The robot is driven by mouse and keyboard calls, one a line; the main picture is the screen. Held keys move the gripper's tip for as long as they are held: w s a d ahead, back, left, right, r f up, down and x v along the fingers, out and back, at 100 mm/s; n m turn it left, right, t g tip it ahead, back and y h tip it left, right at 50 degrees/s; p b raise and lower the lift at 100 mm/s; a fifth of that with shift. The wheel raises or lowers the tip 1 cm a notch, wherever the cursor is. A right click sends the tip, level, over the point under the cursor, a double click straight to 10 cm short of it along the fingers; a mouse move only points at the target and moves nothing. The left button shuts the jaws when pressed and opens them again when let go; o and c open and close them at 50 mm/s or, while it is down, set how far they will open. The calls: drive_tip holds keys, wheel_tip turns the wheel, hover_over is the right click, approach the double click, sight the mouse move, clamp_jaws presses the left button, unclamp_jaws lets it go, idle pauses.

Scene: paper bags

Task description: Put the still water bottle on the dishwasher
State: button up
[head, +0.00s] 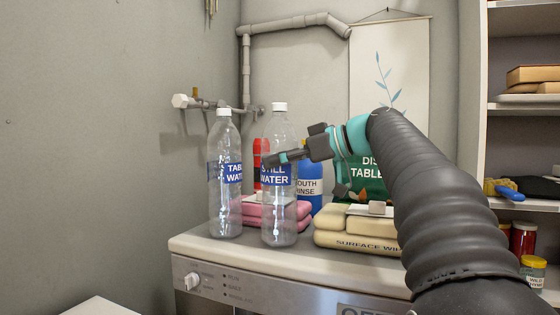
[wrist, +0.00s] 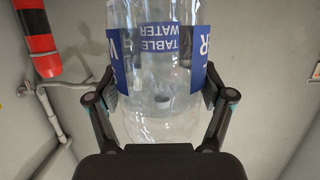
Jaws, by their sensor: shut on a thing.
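The still water bottle (head: 279,215) is clear, with a white cap and a blue label, upright over the dishwasher's top (head: 215,243) near its front edge. Its base looks level with that top; I cannot tell if it touches. My gripper (head: 283,158) reaches in from the right and is shut on this bottle at label height. In the wrist view my gripper's fingers (wrist: 160,82) press both sides of the clear bottle (wrist: 140,120). The similar table water bottle (head: 225,205) stands just left in the head view; its label (wrist: 178,42) shows through the held bottle.
Behind are pink packs (head: 262,212), a red bottle (head: 259,150), a blue mouth rinse bottle (head: 310,187) and a green dish tablets bag (head: 370,185). Beige surface wipes packs (head: 345,240) lie to the right. A stocked shelf (head: 520,105) stands far right.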

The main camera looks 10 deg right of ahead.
drive_tip(key=shift+f, duration=0.1)
drive_tip(key=o, duration=1.7)
drive_tip(key=v, duration=1.2)
drive_tip(key=shift+s, duration=0.15)
